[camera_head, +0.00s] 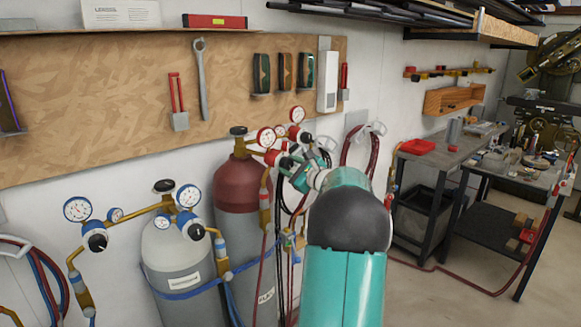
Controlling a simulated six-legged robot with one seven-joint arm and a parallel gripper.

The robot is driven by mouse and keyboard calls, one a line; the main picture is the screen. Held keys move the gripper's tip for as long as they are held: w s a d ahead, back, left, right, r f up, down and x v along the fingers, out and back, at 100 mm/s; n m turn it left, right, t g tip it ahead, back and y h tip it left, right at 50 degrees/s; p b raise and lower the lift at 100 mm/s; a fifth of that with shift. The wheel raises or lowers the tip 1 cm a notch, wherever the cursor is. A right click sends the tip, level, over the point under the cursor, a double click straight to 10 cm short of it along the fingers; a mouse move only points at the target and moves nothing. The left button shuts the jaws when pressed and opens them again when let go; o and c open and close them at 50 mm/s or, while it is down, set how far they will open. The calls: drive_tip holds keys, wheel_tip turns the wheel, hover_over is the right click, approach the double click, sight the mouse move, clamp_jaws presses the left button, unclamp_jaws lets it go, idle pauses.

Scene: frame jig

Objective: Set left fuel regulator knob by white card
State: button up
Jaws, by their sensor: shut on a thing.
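The white card (120,14) with small print stands on the shelf at the upper left; its text is too small to read fully. The red-topped fuel cylinder (240,187) carries a brass regulator assembly with red-rimmed gauges (266,137). The left fuel regulator knob (284,162) is dark and sits below these gauges, partly covered by my gripper. My gripper (290,166), at the far end of my teal arm, is shut on this knob. The knob's exact setting cannot be read. Another dark knob (305,138) shows just above, to the right.
A grey cylinder (178,260) with blue-rimmed gauges and black knobs stands to the left. Hoses hang behind my gripper. A wooden tool board (120,100) covers the wall. A workbench (440,150) stands right, with open floor in front.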

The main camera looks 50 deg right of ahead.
drive_tip(key=shift+s+f+m, duration=0.1)
drive_tip(key=shift+m, duration=0.8)
drive_tip(key=o, duration=1)
drive_tip(key=shift+s, duration=0.1)
drive_tip(key=v, duration=1.3)
drive_tip(key=shift+s, duration=0.25)
